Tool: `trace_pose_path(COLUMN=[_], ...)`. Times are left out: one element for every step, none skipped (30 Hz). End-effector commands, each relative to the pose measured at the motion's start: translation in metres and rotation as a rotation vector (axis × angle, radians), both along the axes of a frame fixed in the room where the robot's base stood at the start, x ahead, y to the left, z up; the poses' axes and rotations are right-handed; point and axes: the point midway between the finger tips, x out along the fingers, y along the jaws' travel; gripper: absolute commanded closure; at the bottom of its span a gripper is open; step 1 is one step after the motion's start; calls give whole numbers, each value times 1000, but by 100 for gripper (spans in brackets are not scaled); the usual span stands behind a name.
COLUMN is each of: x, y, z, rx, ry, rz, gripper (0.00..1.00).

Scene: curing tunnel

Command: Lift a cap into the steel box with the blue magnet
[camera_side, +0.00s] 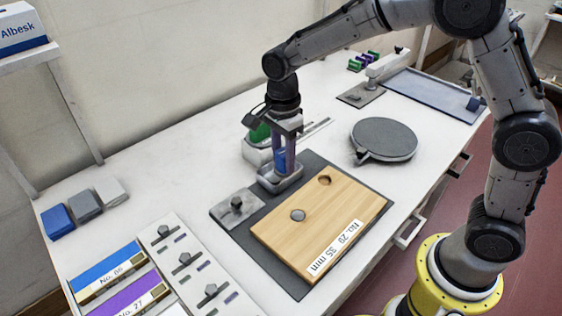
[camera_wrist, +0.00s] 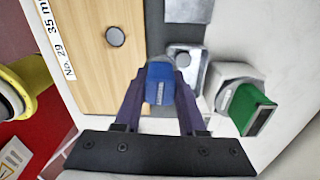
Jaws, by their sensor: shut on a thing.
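My gripper (camera_side: 284,168) points down over the steel box (camera_side: 292,182), beyond the far left edge of the wooden board (camera_side: 320,235). It is shut on the blue magnet (camera_wrist: 160,80), which also shows between the fingers in the side view (camera_side: 281,160). The steel box (camera_wrist: 198,54) lies just past the magnet in the wrist view, with a small round shape inside it. A grey round cap (camera_side: 297,215) sits in the board and also shows in the wrist view (camera_wrist: 115,36). A round hollow (camera_side: 324,180) in the board looks empty. The magnet's underside is hidden.
A grey plate with a knob (camera_side: 237,207) lies left of the board. A green block in a pale holder (camera_wrist: 250,108) stands close behind the box. A round grey disc (camera_side: 384,138) lies to the right.

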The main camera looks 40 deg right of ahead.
Motion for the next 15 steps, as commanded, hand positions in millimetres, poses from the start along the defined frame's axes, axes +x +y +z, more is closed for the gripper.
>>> trace_pose_path(x=[-16, -25, -36, -44, -52, -61, -67, -72, -76, -78, -79, -79, -79, -80, -80], y=[6, 9, 12, 15, 17, 20, 22, 24, 26, 28, 29, 31, 32, 33, 33], z=[2, 3, 4, 4, 5, 7, 8, 9, 11, 12, 14, 15, 15, 13, 11], rx=[0, 0, -1, -1, -1, -1, -1, 1, 1, 1, 3, 5, 6, 5, 5], ry=[0, 0, 0, -1, -2, -2, -3, -4, -8, -9, -13, -18, -20, -19, -19], rz=[3, 7, 10, 14, 21, 30, 39, 47, 58, 65, 70, 75, 77, 79, 80], gripper=[100, 100, 100, 100, 100, 100, 100, 100, 100, 100, 100, 100, 100, 100, 100])
